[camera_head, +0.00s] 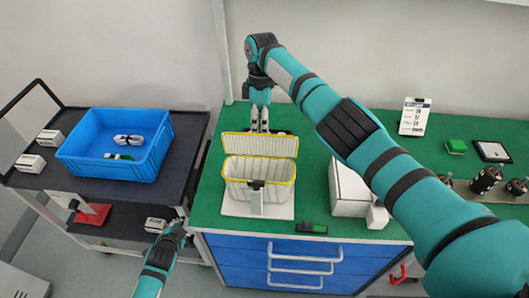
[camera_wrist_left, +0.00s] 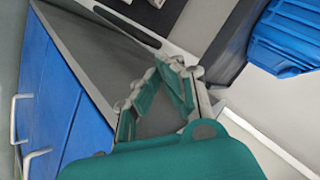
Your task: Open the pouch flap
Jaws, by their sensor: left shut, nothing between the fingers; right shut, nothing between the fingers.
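The pouch (camera_head: 258,190) is a cream, ribbed container with yellow edges, standing on a white base on the green bench. Its flap (camera_head: 260,145) stands raised at the back, and the pouch mouth shows open below it. My right gripper (camera_head: 259,128) points down just behind the flap's top edge, shut and empty; its fingertips are partly hidden, and I cannot tell whether they touch the flap. My left gripper (camera_head: 178,229) is shut and empty, low in front of the gap between cart and bench, away from the pouch. It also shows in the left wrist view (camera_wrist_left: 160,85).
A blue crate (camera_head: 104,165) with small items stands on the dark cart (camera_head: 185,140) at left. A white box (camera_head: 347,190) is right of the pouch, under my right arm. A small dark device (camera_head: 311,228) lies at the bench's front edge. Blue drawers (camera_head: 275,262) are below.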

